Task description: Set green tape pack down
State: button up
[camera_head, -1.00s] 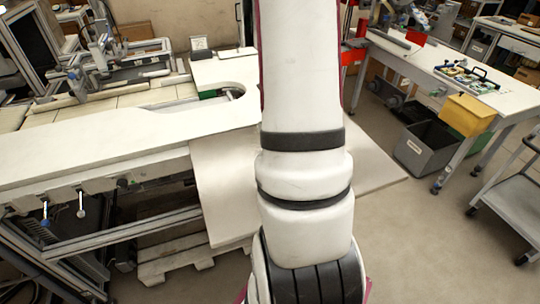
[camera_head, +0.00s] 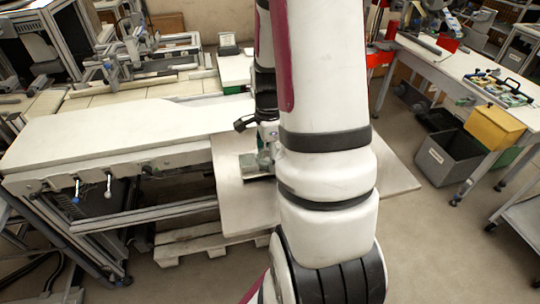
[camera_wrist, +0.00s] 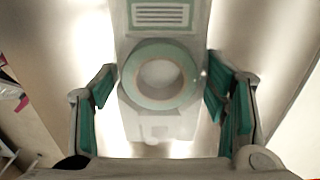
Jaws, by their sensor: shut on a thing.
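The green tape pack (camera_wrist: 160,103) fills the middle of the wrist view. It shows a pale green ring of tape on a grey-white backing, with a striped label above the ring. My gripper (camera_wrist: 160,85) has a green-padded finger at each side of the pack and is shut on it. In the head view my gripper (camera_head: 266,150) shows just left of my arm, partly hidden by it. A small greenish part there, in front of the pale board, may be the pack or the finger pads. I cannot tell whether the pack touches a surface.
A long white worktable (camera_head: 110,135) stands at the left, with a pale board (camera_head: 228,195) at its right end. A grey bin (camera_head: 445,160) and a yellow box (camera_head: 495,128) are by the right-hand table (camera_head: 450,62). Bare floor lies between.

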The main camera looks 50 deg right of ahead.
jog(key=shift+f, duration=0.3)
jog(key=shift+f, duration=0.15)
jog(key=o, duration=1.3)
jog(key=shift+c, duration=0.2)
notch_tip(320, 180, up, 12)
jog(key=a+r+n+t, duration=0.3)
jog(key=a+r+n, duration=0.6)
jog(key=a+n, duration=0.4)
jog(key=s+a+r+n+t, duration=0.1)
jog(key=s+a+r+n, duration=0.1)
jog(key=a+n, duration=0.4)
jog(key=s+a+r+n+t, duration=0.1)
jog(key=s+a+r+n, duration=0.1)
jog(key=s+a+n, duration=0.2)
jog(key=shift+a+r+n+b, duration=0.35)
jog(key=shift+a+n, duration=0.5)
jog(key=shift+n, duration=0.35)
